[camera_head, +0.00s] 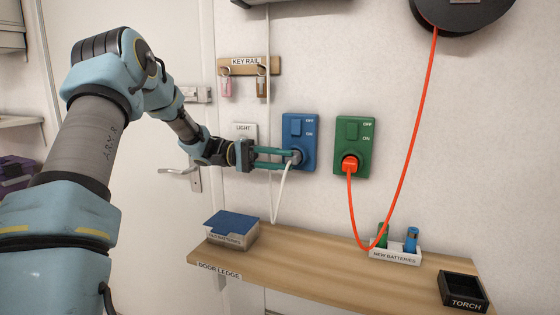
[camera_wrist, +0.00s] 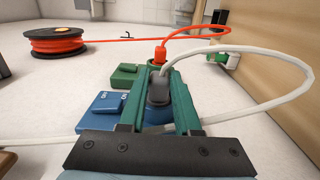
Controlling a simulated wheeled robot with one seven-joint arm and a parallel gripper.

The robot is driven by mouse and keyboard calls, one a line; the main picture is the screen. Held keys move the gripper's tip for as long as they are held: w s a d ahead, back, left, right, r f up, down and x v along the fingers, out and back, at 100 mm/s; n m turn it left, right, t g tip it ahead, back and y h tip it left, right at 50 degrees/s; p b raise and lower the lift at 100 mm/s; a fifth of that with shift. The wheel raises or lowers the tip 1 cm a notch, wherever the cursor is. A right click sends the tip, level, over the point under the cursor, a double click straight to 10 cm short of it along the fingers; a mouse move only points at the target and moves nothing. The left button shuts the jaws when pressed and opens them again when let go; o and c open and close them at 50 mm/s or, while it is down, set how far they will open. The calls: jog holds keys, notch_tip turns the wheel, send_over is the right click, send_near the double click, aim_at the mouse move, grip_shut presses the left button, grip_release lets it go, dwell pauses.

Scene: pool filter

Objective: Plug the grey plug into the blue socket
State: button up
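The blue socket (camera_head: 300,130) is on the wall, with a switch marked OFF and ON above its outlet. The grey plug (camera_head: 296,157) with a white cable is at the outlet in the lower part of the blue socket. My gripper (camera_head: 290,158) reaches it from the left, with its green fingers on both sides of the plug. In the wrist view the dark grey plug (camera_wrist: 158,88) sits between the fingers, in front of the round blue outlet (camera_wrist: 158,117). I cannot tell how deep the plug sits, because the fingers hide the contact.
A green socket (camera_head: 354,135) beside it holds a red plug (camera_head: 350,163) with a red cable from a reel (camera_head: 462,12). The white cable (camera_head: 278,200) loops below. Underneath is a wooden ledge (camera_head: 320,262) with battery boxes and a torch tray (camera_head: 463,290). A light switch (camera_head: 243,131) is close left.

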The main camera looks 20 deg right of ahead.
jog(key=o, duration=0.5)
jog(key=shift+o, duration=0.2)
jog(key=shift+a, duration=0.1)
jog(key=v, duration=0.5)
